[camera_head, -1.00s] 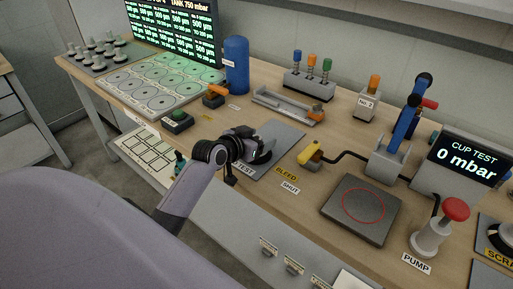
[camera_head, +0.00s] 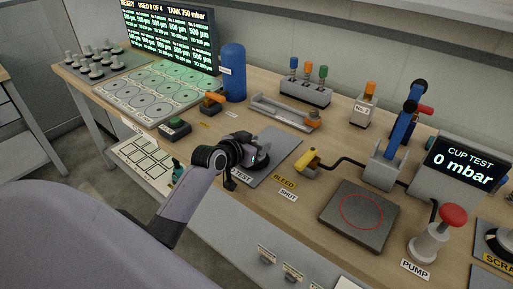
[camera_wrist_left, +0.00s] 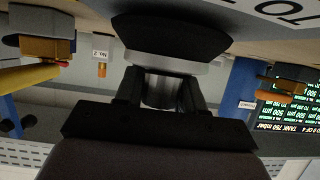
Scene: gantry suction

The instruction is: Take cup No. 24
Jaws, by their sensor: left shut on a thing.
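My left gripper (camera_head: 252,156) is over the grey mat (camera_head: 272,160) near the front of the bench. In the left wrist view my gripper (camera_wrist_left: 162,88) is shut on the metal stem of a black suction cup (camera_wrist_left: 170,35) with a pale ring. In the head view the cup (camera_head: 263,162) is partly hidden by the gripper, close above the mat; I cannot tell whether it touches. Its number is not readable. Several other cups (camera_head: 97,62) stand on a grey rack at the back left. My right gripper is not in view.
A yellow-handled bleed valve (camera_head: 308,160) stands right of the mat. Beyond are a square pad (camera_head: 340,211) with a red circle, a red-knobbed pump (camera_head: 431,235) and a blue lever (camera_head: 404,128). A blue tank (camera_head: 233,72) stands behind, beside a tray with circles (camera_head: 150,92).

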